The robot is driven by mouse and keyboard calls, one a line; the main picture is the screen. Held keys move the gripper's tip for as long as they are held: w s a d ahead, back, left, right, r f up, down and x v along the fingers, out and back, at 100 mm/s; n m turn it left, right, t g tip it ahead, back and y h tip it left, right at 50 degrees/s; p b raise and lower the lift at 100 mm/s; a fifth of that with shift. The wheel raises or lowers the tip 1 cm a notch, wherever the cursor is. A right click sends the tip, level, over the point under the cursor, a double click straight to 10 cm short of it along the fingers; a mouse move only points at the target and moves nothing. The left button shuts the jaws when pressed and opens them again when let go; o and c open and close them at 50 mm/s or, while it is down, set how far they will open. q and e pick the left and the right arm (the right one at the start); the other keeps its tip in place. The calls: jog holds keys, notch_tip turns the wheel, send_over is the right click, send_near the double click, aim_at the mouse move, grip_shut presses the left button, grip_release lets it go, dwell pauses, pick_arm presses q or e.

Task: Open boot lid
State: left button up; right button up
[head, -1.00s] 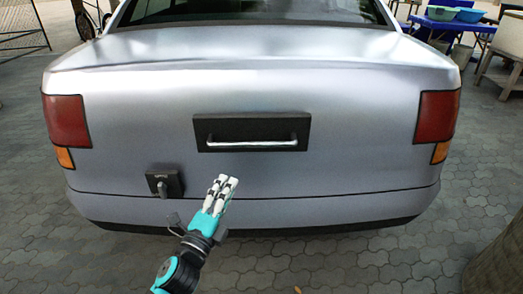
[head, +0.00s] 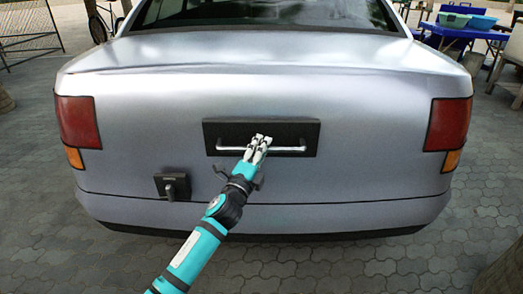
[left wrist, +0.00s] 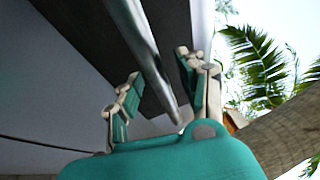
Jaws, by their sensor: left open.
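The closed boot lid (head: 265,85) of a silver car fills the middle of the head view. A dark plate (head: 225,130) on it carries a horizontal metal bar handle (head: 287,149). My left gripper (head: 259,143) is at the handle, in front of its middle in the head view. In the left wrist view the bar (left wrist: 150,55) runs between the two open fingers (left wrist: 155,85), which stand on either side of it and are not closed on it. A small black box with a knob (head: 172,187) sits lower left on the car's rear. My right gripper is not in view.
The bumper (head: 300,218) juts below the lid. Paved ground (head: 400,260) in front of the car is clear. A blue table with basins (head: 455,30) and a chair (head: 510,65) stand at the back right. A trunk-like object (head: 505,270) is at the lower right.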

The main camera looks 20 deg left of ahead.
pick_arm(q)
grip_shut()
dwell(0.3)
dwell(0.3)
